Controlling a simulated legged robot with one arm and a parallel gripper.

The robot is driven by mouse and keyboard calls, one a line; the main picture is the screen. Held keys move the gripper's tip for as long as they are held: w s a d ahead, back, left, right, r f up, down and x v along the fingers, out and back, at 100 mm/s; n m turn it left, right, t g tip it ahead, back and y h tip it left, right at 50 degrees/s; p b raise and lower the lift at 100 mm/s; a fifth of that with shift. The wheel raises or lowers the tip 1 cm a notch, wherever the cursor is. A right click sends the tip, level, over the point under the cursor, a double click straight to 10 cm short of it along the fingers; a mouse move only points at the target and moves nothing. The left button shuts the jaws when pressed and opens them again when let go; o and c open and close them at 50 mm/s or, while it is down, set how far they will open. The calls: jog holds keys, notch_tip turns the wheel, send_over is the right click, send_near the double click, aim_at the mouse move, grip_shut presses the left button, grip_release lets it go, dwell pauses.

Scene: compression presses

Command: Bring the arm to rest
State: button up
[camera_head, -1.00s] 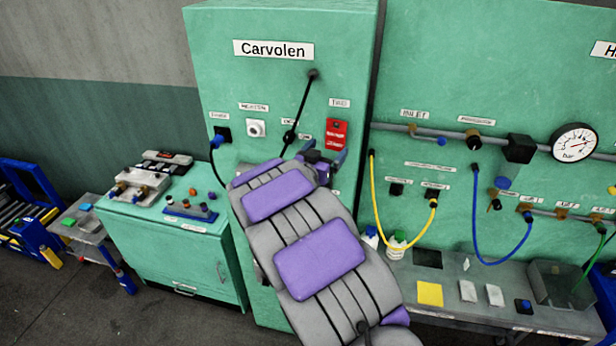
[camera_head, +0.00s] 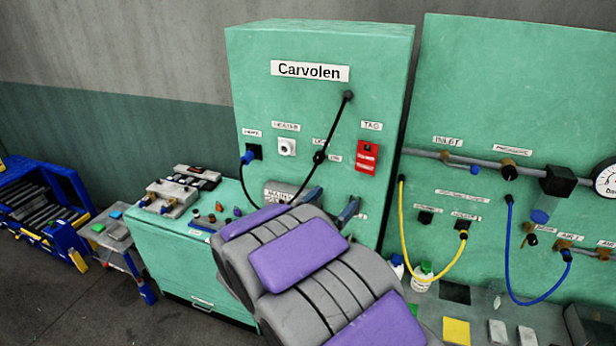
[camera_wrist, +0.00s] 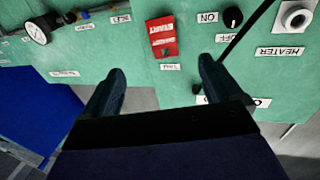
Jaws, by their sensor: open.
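My arm, grey with purple pads, reaches up from the bottom of the head view toward the green Carvolen cabinet (camera_head: 312,120). My gripper (camera_head: 332,200) shows past the arm's end, its two blue-grey fingers apart in front of the cabinet's lower face. In the wrist view my gripper (camera_wrist: 158,82) is open, with nothing between the fingers. The red tag (camera_head: 367,158) hangs on the cabinet, above and right of the fingers in the head view. It also shows upside down in the wrist view (camera_wrist: 162,38), beyond the fingertips.
A green side cabinet (camera_head: 190,265) with fittings on top stands left. A panel with a yellow hose (camera_head: 405,240), a blue hose (camera_head: 512,270) and a gauge (camera_head: 606,180) stands right, above a grey bench. A black lever (camera_head: 335,125) and a white heater knob (camera_head: 287,147) are on the Carvolen cabinet.

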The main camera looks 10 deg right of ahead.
jog(key=w+a+f+n+y+b, duration=0.1)
jog(key=a+f+n+y+b, duration=0.3)
jog(key=a+f+y+b, duration=0.45)
jog(key=s+a+f+n+g+y+b, duration=0.35)
jog(key=s+a+f+y, duration=0.4)
jog(key=s, duration=0.25)
jog(key=s+d+f+g+b, duration=0.2)
jog(key=s+d+f+g, duration=0.1)
jog(key=s, duration=0.7)
jog(key=s+d+f+n+g+h+b, duration=0.1)
jog(key=s+d+f+g+b, duration=0.2)
jog(key=s, duration=0.8)
jog(key=s+d+f+n+g+h+b, duration=0.1)
jog(key=s+d+f+g+b, duration=0.2)
jog(key=s, duration=0.7)
jog(key=shift+s+f+g, duration=0.2)
jog(key=shift+f+g, duration=0.5)
jog(key=shift+g, duration=0.05)
